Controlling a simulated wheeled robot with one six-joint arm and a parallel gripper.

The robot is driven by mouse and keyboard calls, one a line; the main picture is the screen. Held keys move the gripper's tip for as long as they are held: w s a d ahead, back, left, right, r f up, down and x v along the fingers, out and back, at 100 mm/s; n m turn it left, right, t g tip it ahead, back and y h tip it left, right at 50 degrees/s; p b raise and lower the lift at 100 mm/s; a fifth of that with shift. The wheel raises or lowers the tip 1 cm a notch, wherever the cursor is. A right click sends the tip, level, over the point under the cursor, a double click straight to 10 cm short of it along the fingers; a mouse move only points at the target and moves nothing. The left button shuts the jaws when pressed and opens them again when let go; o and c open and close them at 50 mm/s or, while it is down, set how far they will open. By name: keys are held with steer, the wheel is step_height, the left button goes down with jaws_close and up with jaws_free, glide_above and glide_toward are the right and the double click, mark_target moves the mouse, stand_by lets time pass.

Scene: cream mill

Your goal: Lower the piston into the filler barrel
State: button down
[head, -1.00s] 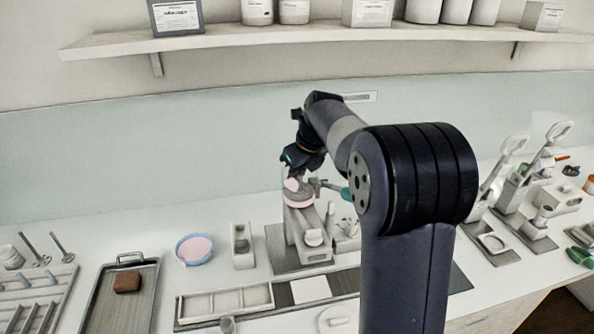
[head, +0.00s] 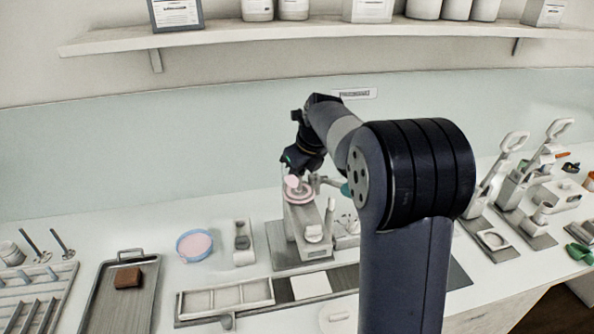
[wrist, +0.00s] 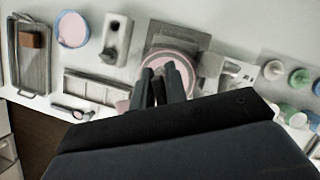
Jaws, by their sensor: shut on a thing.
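The filler (head: 312,228) stands on a grey mat in the middle of the bench, with a pink-rimmed round barrel (head: 297,195) at its back end. My gripper (head: 296,172) is directly above the barrel, pointing down. In the wrist view the gripper (wrist: 162,82) is closed, its two dark fingers over the pink round top of the barrel (wrist: 158,61). The piston is held in the fingers but mostly hidden by them. I cannot tell how far it sits inside the barrel.
A blue-rimmed bowl of pink cream (head: 194,246) and a pale upright block (head: 243,243) stand left of the filler. A compartment tray (head: 226,298) lies in front. A dark tray with a brown block (head: 128,277) is further left. Presses (head: 508,185) stand at right.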

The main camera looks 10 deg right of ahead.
steer(key=c, duration=1.3)
jaws_free()
steer(key=shift+c, duration=0.2)
steer(key=shift+r, duration=0.1)
step_height(320, 180, up, 2)
steer(key=p, duration=0.2)
steer(key=shift+r+p, duration=0.15)
steer(key=shift+p, duration=0.15)
steer(key=shift+r, duration=1.75)
steer(key=shift+f, duration=0.15)
